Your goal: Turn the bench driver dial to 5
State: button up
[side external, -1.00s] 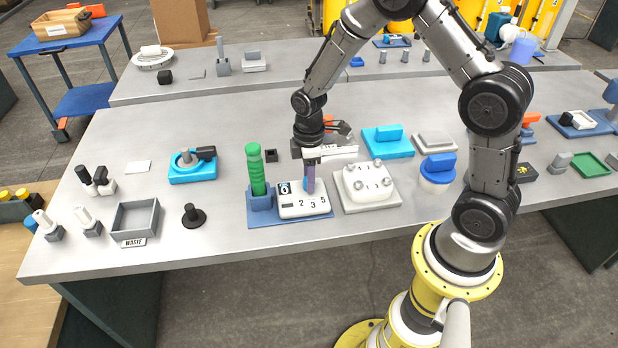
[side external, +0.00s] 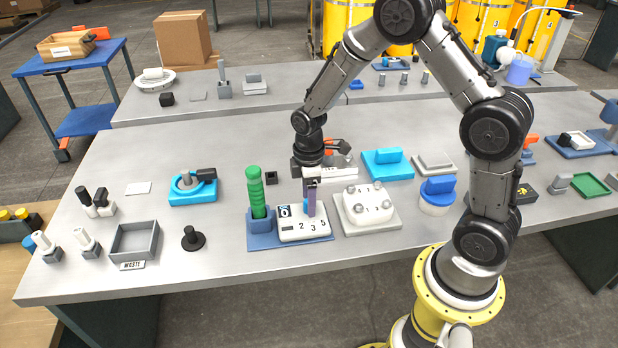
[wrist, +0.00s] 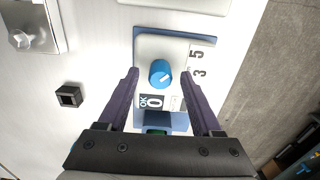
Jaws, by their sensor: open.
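The bench driver is a white box (side external: 302,232) on a blue base, with printed numbers including 2, 3 and 5 and a small display (wrist: 152,102) reading 0. Its round blue dial (wrist: 160,73) has a white pointer mark and shows clearly in the wrist view. A green-handled driver (side external: 256,190) stands upright in the blue holder at the left of the base. My gripper (side external: 310,213) points down at the box. In the wrist view its purple fingers are open, one on each side of the dial, with gaps between. The fingers mostly hide the dial in the side view.
A white block with several knobs (side external: 366,207) stands close to the right of the driver. A small black square socket (side external: 271,178) is behind it. A black knob (side external: 193,238) and grey waste tray (side external: 134,241) are to the left. The bench front edge is near.

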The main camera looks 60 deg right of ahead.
notch_tip(320, 180, up, 13)
dwell(0.3)
jog(key=shift+f, duration=0.1)
jog(key=s+a+r+t, duration=0.1)
jog(key=s+r+t, duration=0.1)
jog(key=s+r, duration=0.3)
jog(key=s+a+r+t, duration=0.1)
jog(key=s+r+t, duration=0.1)
jog(key=r, duration=0.5)
jog(key=s+a+f+m+t, duration=0.1)
jog(key=s+m, duration=0.8)
jog(key=s, duration=0.5)
jog(key=shift+a+t, duration=0.25)
jog(key=shift+t, duration=0.05)
